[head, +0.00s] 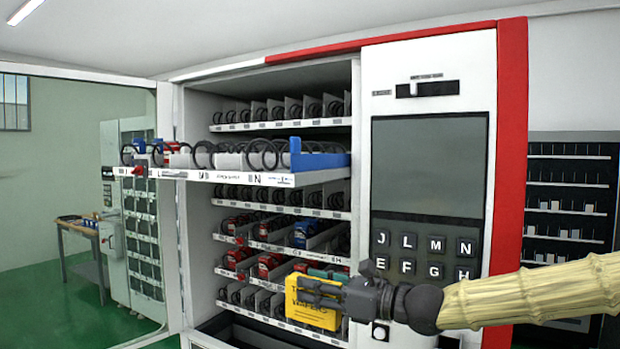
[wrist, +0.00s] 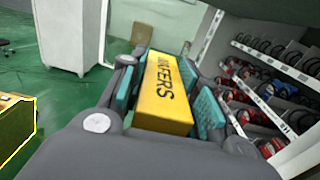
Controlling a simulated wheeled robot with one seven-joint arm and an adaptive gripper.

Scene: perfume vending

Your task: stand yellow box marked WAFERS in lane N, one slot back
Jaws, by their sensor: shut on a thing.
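The yellow box marked WAFERS (head: 311,310) is in my gripper (head: 318,290), in front of the vending machine's lower shelves and below the pulled-out shelf. In the wrist view the yellow box (wrist: 168,98) lies between the two teal finger pads of my gripper (wrist: 165,85), with its lettering showing. The pulled-out shelf (head: 272,179) carries lane labels, and the N label (head: 257,179) is toward its right end. Black coils stand in its lanes. A blue piece (head: 320,160) is at the right end of that shelf. The inside of lane N is partly hidden by coils.
The machine's open glass door (head: 165,210) stands at the left. The red-edged control panel (head: 428,165) is at the right. Lower shelves hold red and blue packs (head: 305,235). A brown box with a yellow outline (wrist: 15,130) shows at the wrist view's left edge.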

